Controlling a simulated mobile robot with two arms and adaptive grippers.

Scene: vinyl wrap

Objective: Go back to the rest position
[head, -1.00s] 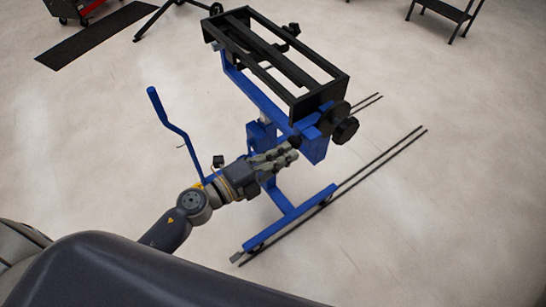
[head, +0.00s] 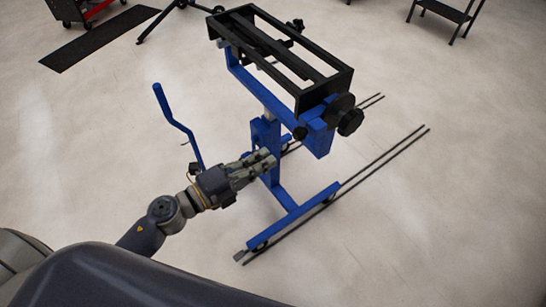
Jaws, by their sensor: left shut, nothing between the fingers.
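My left gripper (head: 268,162) shows in the middle of the head view, at the end of my left arm coming in from the lower left. Its fingers are together and hold nothing. It appears in front of the post of a blue stand (head: 266,135); whether it touches the stand I cannot tell. The stand carries a black rectangular frame (head: 324,86) on top, with black knobs (head: 348,121) at its near right end. My right gripper is not in view.
A blue crank handle (head: 174,118) sticks up left of the stand. Dark rails (head: 390,152) lie on the floor at the right. A black mat (head: 95,40), a red cart (head: 95,8) and a black step stool (head: 450,12) are at the back. The floor at the lower right is clear.

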